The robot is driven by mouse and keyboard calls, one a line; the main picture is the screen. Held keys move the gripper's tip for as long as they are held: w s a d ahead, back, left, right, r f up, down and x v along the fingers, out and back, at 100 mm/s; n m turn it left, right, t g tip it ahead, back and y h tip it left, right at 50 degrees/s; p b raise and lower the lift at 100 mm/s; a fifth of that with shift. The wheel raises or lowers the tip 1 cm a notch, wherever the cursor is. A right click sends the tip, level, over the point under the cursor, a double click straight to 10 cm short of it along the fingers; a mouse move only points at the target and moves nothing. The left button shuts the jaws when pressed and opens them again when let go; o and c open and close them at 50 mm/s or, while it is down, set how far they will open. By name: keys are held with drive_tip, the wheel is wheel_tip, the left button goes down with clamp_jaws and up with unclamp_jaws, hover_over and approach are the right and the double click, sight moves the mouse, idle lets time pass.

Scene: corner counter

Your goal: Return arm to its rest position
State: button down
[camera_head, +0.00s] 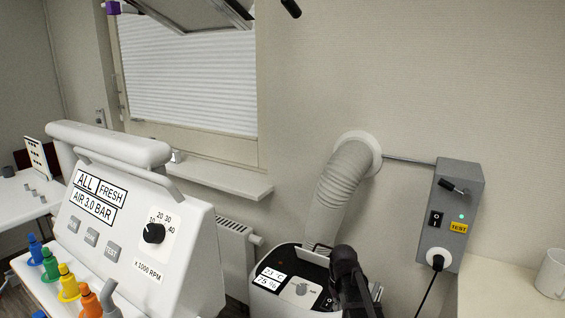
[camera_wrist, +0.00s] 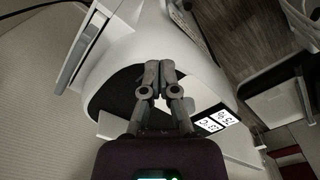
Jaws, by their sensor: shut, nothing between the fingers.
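My gripper (camera_wrist: 160,72) is in the middle of the wrist view, its two grey fingers together at the tips with nothing between them. It is in front of a white machine (camera_wrist: 118,62) with a dark recess and a "23 °C 75 %" label, seen upside down. In the head view a dark part of my arm stands at the lower right of the same machine (camera_head: 262,300) and hides part of its top panel. I cannot tell the gap between fingers and machine.
A ribbed hose (camera_head: 338,190) runs from the machine to the wall. A grey switch box (camera_head: 458,215) with a plugged cable hangs at right, above a counter (camera_head: 510,295) with a white mug (camera_head: 551,274). A white console (camera_head: 140,230) with coloured connectors stands at left.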

drive_tip(key=s+r+m+p, duration=0.1)
drive_tip(key=s+m, duration=0.2)
drive_tip(key=s, duration=0.9)
drive_tip(key=shift+s+r, duration=0.15)
drive_tip(key=shift+r, duration=0.15)
